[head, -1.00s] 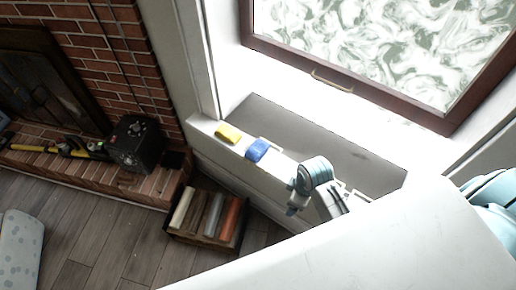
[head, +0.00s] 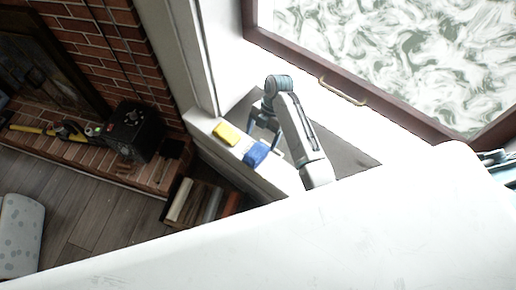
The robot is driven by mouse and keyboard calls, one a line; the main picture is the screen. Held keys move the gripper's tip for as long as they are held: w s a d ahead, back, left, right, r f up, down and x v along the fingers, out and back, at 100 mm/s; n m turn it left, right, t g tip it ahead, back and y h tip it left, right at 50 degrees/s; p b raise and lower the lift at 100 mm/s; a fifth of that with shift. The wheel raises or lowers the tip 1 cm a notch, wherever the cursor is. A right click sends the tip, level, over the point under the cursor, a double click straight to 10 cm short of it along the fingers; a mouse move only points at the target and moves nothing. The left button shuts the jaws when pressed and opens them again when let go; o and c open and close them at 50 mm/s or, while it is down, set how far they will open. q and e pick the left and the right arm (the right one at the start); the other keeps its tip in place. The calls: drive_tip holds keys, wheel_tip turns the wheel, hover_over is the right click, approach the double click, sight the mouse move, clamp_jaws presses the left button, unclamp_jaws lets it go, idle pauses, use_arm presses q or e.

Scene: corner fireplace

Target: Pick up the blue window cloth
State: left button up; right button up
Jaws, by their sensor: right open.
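The blue window cloth (head: 255,155) lies on the white window ledge (head: 279,178), folded into a small block. My right gripper (head: 264,140) is at the ledge, with its fingers pointing down just behind the blue cloth. It is open. One finger is near the yellow cloth's side and the other is by the right end of the blue cloth. I cannot tell whether the fingers touch the blue cloth.
A yellow cloth (head: 227,134) lies on the ledge just left of the blue one. The window frame (head: 300,66) with its handle (head: 342,92) rises behind. A crate of logs (head: 201,203) stands on the floor below. A black box (head: 133,130) sits on the brick hearth.

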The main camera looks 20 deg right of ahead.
sight(258, 151)
drive_tip(key=shift+x, duration=1.1)
drive_tip(key=shift+f, duration=0.25)
drive_tip(key=p+x, duration=0.2)
drive_tip(key=x, duration=0.2)
drive_tip(key=shift+w+d+f, duration=0.1)
drive_tip(key=shift+w+d, duration=0.1)
drive_tip(key=shift+s+a+f, duration=0.1)
drive_tip(key=shift+f, duration=0.45)
drive_tip(key=c, duration=1.1)
use_arm(q)
drive_tip(key=r, duration=0.1)
drive_tip(key=s+r, duration=0.1)
drive_tip(key=shift+a+r, duration=0.15)
drive_tip(key=shift+r, duration=0.15)
use_arm(e)
drive_tip(key=shift+c, duration=0.2)
